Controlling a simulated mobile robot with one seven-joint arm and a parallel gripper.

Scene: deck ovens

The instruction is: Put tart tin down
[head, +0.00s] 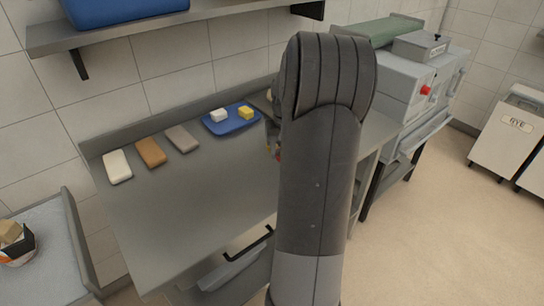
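My arm fills the middle of the head view and hides most of my gripper (272,138). Only a small dark part of it shows at the arm's left edge, over the steel worktop (190,215), with a small reddish spot beside it. I cannot tell whether its fingers are open or shut, or whether they hold anything. I cannot make out a tart tin; it may be behind the arm.
A blue tray (214,128) with a white block (219,115) and a yellow block (246,112) lies at the back. White (117,166), orange-brown (151,152) and grey-brown (182,138) slabs lie left of it. Grey machines (395,85) stand right. The front-left worktop is clear.

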